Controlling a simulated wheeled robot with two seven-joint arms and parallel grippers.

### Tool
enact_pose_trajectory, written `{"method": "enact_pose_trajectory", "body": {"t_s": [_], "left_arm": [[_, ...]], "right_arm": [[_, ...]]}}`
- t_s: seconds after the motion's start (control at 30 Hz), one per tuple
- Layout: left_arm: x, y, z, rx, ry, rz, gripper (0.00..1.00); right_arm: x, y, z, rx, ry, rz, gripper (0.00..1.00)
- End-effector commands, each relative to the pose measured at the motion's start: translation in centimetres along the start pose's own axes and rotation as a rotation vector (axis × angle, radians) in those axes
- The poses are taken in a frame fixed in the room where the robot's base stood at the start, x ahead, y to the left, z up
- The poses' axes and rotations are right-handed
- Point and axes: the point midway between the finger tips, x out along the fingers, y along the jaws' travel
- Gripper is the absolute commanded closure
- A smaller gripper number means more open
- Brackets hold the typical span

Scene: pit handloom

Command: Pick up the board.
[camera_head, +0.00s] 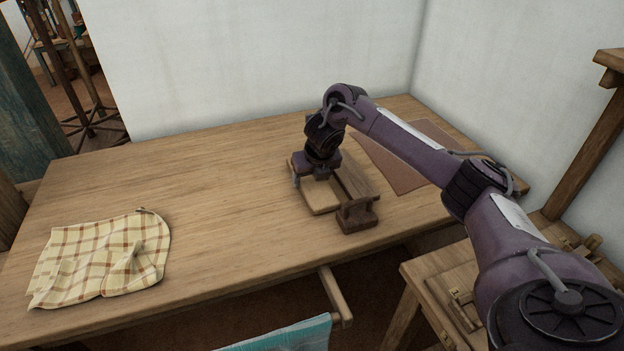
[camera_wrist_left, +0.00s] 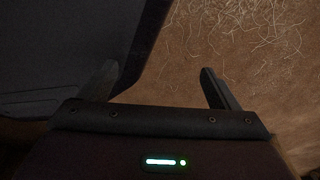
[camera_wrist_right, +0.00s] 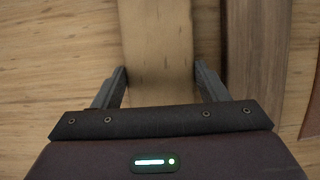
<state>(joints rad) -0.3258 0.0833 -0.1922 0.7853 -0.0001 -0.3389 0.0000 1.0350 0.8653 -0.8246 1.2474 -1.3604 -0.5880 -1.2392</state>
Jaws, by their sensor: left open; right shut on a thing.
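The board (camera_head: 322,200) is a pale, flat wooden piece near the right part of the wooden table. My right gripper (camera_head: 318,177) is over its far part, pointing down, and is shut on it. In the right wrist view the board (camera_wrist_right: 158,40) runs between the two fingers, one along each long edge. I cannot tell whether the board still touches the table. My gripper hides its far end. My left gripper (camera_wrist_left: 158,70) shows only in the left wrist view, open and empty above a brown floor with pale loose fibres.
A dark wooden tool (camera_head: 357,210) lies close along the board's right side. A brown flat sheet (camera_head: 405,160) lies at the table's back right. A checked cloth (camera_head: 105,255) lies at the left. The table's (camera_head: 220,180) middle is clear. A wall (camera_head: 260,60) stands behind.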

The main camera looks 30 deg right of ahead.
Motion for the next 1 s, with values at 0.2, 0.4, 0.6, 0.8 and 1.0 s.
{"method": "enact_pose_trajectory", "body": {"t_s": [0.2,0.4,0.6,0.8,1.0], "left_arm": [[-0.5,0.0,0.6,0.002,0.0,0.0,0.16],[-3.3,-0.1,4.1,0.008,-0.02,0.0,0.16],[-6.2,-0.1,3.7,0.007,-0.02,0.001,0.16],[-7.7,-0.1,3.5,0.006,-0.02,0.001,0.16],[-8.0,-0.1,3.5,0.006,-0.02,0.001,0.16]], "right_arm": [[-3.7,0.0,1.7,0.001,-0.008,0.001,0.61],[-9.9,-0.1,4.3,0.0,-0.009,-0.001,0.61],[-14.5,0.0,6.1,0.0,-0.007,0.0,0.61],[-17.1,0.0,7.2,0.001,-0.004,0.0,0.61],[-17.9,0.0,7.4,0.001,-0.002,0.0,0.61]]}}
